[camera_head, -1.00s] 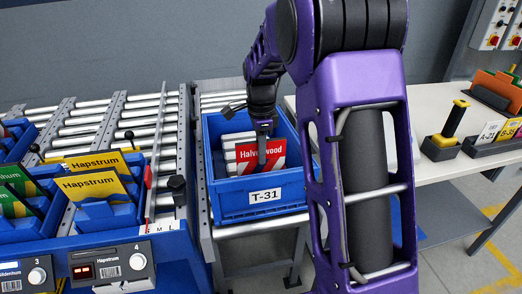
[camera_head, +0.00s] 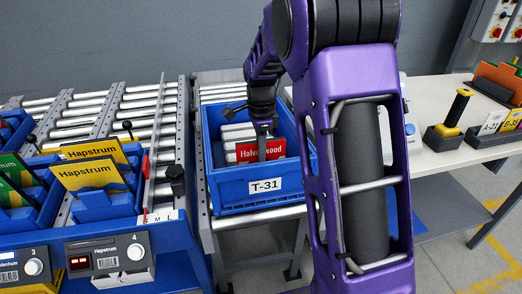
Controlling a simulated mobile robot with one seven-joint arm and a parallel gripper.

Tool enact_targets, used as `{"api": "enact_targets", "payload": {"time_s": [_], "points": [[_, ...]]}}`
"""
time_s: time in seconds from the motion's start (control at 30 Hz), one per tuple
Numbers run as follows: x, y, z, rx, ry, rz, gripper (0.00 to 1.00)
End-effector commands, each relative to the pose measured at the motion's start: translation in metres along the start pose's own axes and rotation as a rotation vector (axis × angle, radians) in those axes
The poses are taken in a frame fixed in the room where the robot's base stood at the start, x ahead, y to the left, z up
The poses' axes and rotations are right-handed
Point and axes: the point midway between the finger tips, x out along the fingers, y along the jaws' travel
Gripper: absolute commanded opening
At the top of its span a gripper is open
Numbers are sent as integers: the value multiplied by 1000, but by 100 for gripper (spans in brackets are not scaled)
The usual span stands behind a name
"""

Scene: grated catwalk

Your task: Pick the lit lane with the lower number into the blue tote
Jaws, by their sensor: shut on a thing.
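The blue tote (camera_head: 228,201), labelled T-31, stands on a roller conveyor in the middle. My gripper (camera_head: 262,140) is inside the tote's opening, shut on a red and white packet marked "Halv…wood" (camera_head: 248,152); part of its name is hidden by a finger. I cannot tell whether the packet touches the tote's floor. Pale items (camera_head: 236,130) lie behind it in the tote. At left, lane 4's module (camera_head: 107,257) has a lit red display and the name Hapstrum. Lane 3's module (camera_head: 18,268) is partly cut off and its display is out of view.
Yellow Hapstrum packets (camera_head: 92,174) stand in a blue lane bin at left, with green packets (camera_head: 14,180) beside them. A white table (camera_head: 432,150) with card holders and a yellow-black stamp-like tool (camera_head: 455,110) is at right. My purple arm hides the middle right.

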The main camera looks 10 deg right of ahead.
Motion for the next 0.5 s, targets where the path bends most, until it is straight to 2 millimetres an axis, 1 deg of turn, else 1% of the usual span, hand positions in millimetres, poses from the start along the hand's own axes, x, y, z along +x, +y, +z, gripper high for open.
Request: {"api": "enact_targets", "payload": {"time_s": [0.27,0.3,0.47,0.5], "points": [[-1,0,0,0,0,0,0],[-1,0,0,0,0,0,21],[-1,0,0,0,0,0,49],[-1,0,0,0,0,0,52]]}}
